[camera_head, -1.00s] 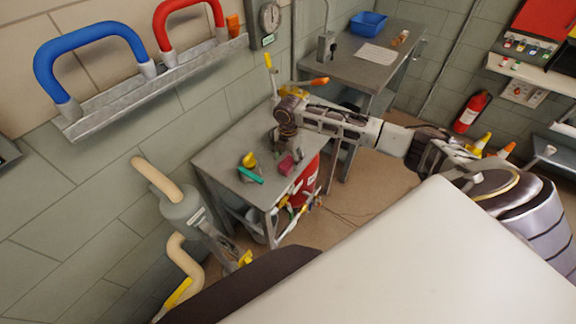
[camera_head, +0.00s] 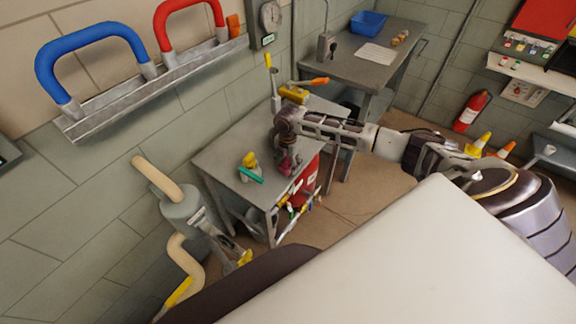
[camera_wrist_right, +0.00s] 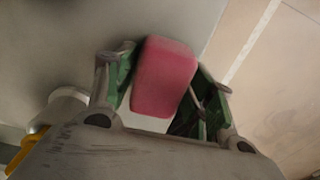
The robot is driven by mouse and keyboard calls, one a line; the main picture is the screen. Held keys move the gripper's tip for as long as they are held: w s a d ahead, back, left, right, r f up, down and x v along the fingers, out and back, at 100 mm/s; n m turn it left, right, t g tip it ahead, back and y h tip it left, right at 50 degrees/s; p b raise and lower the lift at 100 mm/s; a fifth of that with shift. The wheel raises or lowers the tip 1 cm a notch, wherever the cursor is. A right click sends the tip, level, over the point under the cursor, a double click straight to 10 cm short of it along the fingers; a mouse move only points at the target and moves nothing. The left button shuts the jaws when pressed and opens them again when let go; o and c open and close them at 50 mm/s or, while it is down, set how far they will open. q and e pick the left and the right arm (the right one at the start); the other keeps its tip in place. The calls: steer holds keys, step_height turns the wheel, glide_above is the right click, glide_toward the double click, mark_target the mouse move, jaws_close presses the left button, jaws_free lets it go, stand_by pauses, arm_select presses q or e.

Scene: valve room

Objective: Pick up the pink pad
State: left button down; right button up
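The pink pad (camera_head: 285,167) is at the near right edge of the small grey table (camera_head: 226,158). My right gripper (camera_head: 288,160) points down over it and partly hides it in the head view. In the right wrist view the pad (camera_wrist_right: 163,77) lies between the green-lined fingers of the right gripper (camera_wrist_right: 160,88). The fingers are spread, one on each side of the pad, with a gap visible on the left. Whether the right finger touches the pad is hard to tell. My left gripper is not in view.
A yellow-topped bottle (camera_head: 249,161) and a green item (camera_head: 251,175) are on the table left of the pad. A red container (camera_head: 308,182) stands below. A pipe valve (camera_head: 182,207) is at the left.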

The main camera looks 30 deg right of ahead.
mark_target(288, 161)
steer(key=c, duration=0.4)
steer(key=shift+r+b, duration=0.3)
steer(key=shift+r, duration=4.7)
steer(key=shift+o, duration=0.4)
steer(key=shift+c, duration=0.8)
steer(key=shift+s, duration=0.1)
